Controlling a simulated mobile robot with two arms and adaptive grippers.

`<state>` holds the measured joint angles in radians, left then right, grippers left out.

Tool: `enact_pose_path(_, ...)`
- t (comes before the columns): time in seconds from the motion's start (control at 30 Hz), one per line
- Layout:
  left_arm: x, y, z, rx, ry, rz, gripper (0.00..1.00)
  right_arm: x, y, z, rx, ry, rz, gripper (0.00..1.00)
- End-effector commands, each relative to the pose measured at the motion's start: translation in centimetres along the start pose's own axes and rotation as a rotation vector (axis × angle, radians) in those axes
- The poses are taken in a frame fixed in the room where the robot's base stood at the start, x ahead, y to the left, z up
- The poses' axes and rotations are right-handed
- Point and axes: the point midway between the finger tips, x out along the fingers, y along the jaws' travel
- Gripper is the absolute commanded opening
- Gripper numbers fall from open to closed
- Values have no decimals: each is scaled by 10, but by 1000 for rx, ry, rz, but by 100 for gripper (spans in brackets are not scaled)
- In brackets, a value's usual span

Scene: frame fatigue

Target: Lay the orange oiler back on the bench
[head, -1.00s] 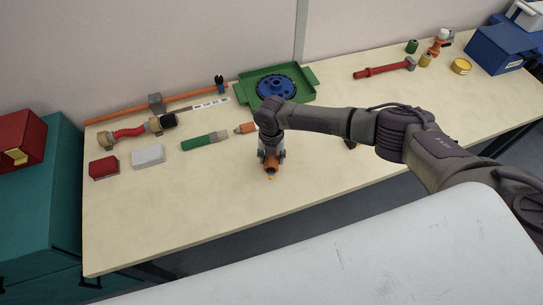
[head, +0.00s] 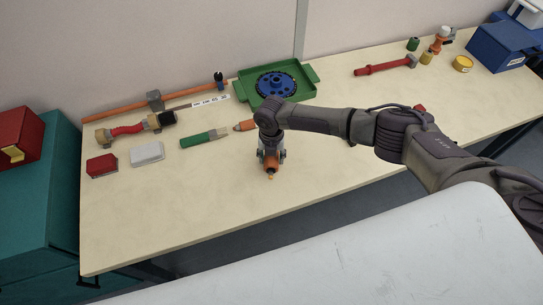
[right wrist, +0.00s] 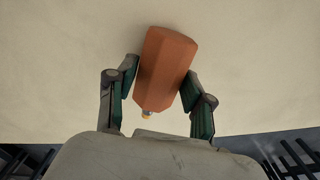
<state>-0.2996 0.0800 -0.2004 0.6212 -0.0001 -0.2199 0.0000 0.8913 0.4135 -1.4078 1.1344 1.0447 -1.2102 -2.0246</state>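The orange oiler (head: 271,164) is under my right wrist over the front middle of the bench (head: 200,215), its small yellow tip toward the front edge. In the right wrist view, its orange body (right wrist: 165,70) lies slightly slanted between the two fingers of my right gripper (right wrist: 160,82), with a finger pad against each side. In the head view, my right gripper (head: 271,156) points down at the bench and partly hides the oiler. I cannot tell whether the oiler touches the bench top. My left gripper is not in view.
A green-handled tool (head: 204,138) and an orange pointed thing (head: 244,125) lie behind and left of the gripper. A green tray (head: 306,88) holds a blue wheel (head: 276,84). A white block (head: 147,153) and red block (head: 101,165) lie left. The front bench is clear.

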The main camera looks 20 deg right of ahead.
Motion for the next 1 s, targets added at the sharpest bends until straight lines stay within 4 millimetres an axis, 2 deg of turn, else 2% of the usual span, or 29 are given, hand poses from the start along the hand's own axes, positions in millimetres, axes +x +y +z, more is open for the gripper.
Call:
enact_pose_path(0.03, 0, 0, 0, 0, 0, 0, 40, 0, 0, 0, 0, 0, 0, 64)
enact_pose_path(0.1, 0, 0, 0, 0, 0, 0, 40, 0, 0, 0, 0, 0, 0, 76)
enact_pose_path(0.13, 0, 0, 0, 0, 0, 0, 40, 0, 0, 0, 0, 0, 0, 77)
enact_pose_path(0.4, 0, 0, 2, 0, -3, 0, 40, 0, 0, 0, 0, 1, 0, 77)
enact_pose_path(0.53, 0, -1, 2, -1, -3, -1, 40, -8, 0, 0, -1, 0, 1, 77)
enact_pose_path(0.67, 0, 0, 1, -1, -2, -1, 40, -30, 0, 1, -1, -2, 3, 77)
enact_pose_path(1.0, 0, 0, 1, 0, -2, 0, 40, -99, 0, 1, -1, -2, 2, 77)
